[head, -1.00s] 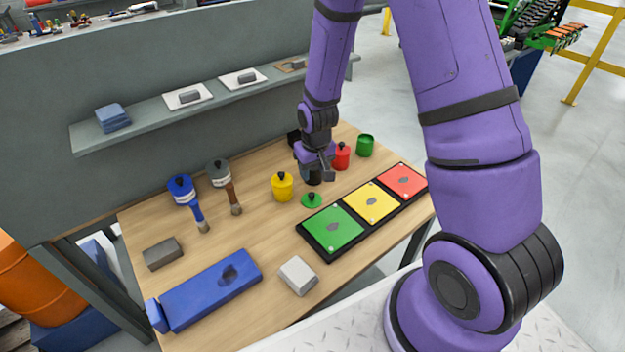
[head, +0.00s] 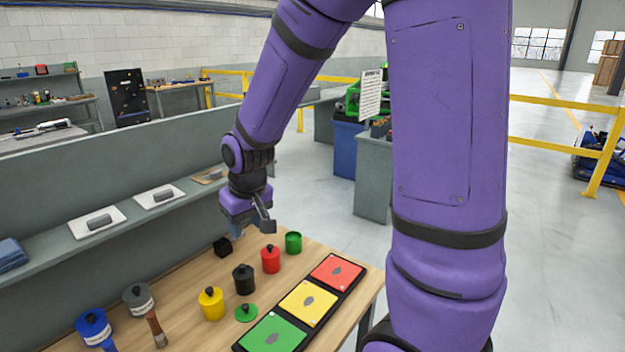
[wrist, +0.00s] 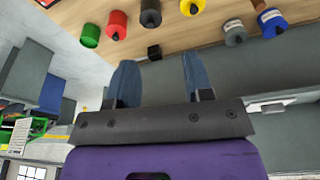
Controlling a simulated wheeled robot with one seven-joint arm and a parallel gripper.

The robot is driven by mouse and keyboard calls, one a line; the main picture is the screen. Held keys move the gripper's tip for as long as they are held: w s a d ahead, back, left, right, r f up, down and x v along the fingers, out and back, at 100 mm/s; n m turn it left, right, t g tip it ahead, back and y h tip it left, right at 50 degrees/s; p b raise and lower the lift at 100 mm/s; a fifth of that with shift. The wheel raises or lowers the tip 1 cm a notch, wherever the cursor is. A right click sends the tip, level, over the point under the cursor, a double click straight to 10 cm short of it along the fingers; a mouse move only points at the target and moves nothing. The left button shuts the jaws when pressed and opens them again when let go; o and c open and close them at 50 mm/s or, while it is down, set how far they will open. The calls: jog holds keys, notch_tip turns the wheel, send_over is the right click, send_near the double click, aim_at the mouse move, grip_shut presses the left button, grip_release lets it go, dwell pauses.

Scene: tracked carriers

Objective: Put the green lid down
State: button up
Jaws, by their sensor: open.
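The green lid (head: 246,313) lies flat on the wooden table, knob up, between the yellow tin (head: 211,304) and the green square of the coloured tray. The green tin (head: 293,242) stands open, without a lid, at the far end of the table; it also shows in the wrist view (wrist: 90,36). My gripper (head: 238,228) is open and empty, raised above the far end of the table. In the wrist view its two blue fingers (wrist: 158,62) stand apart with nothing between them.
A black tin (head: 243,279) and a red tin (head: 270,259), both lidded, stand in the row. A black cube (head: 222,246) sits near the back panel. The tray (head: 238,347) holds green, yellow and red squares. A shelf (head: 70,239) runs along the panel.

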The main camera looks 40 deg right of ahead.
jog(key=s+r+t, duration=0.2)
jog(key=s+r, duration=1.5)
jog(key=s, duration=0.3)
jog(key=shift+s+d, duration=0.25)
jog(key=shift+d, duration=0.05)
